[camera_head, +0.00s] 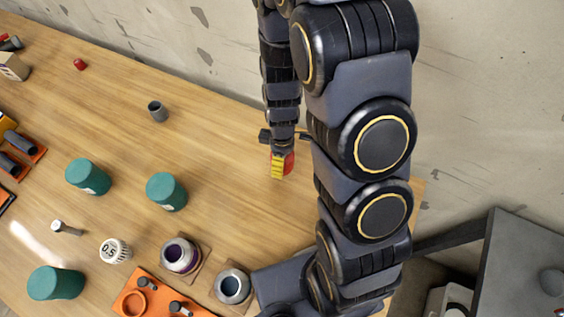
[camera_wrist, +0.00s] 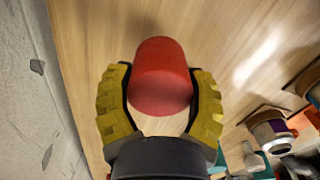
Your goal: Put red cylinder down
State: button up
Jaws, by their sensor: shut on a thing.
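The red cylinder (camera_wrist: 160,75) is between the yellow padded fingers of my gripper (camera_wrist: 160,100) in the wrist view. My gripper is shut on it. In the head view only a small part of the red cylinder (camera_head: 289,162) shows beside the yellow fingers of my gripper (camera_head: 278,166). It is over the right part of the wooden table (camera_head: 230,150). I cannot tell whether the cylinder touches the tabletop.
Two teal cylinders (camera_head: 167,191) (camera_head: 88,176) and a grey cup (camera_head: 158,111) stand to the left. Containers with a purple (camera_head: 180,255) and a blue (camera_head: 232,287) inside stand near the front. An orange tray (camera_head: 132,302) lies there too. The table around my gripper is clear.

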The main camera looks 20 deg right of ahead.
jog(key=shift+f, duration=1.7)
jog(key=shift+f, duration=0.15)
jog(key=o, duration=1.2)
notch_tip(320, 180, up, 12)
jog(key=shift+f, duration=0.15)
jog(key=shift+r, duration=0.55)
jog(key=shift+s+a+r+m+g, duration=0.1)
jog(key=shift+s+r+m+g, duration=0.15)
jog(key=shift+s+r+m, duration=2.05)
jog(key=shift+s+a+r+m+g, duration=0.1)
jog(key=shift+s+r+m+g, duration=0.2)
jog(key=shift+s+r+m, duration=2)
jog(key=shift+s+r+m+g, duration=0.25)
jog(key=shift+s+r+m, duration=0.85)
jog(key=shift+s+r, duration=2.3)
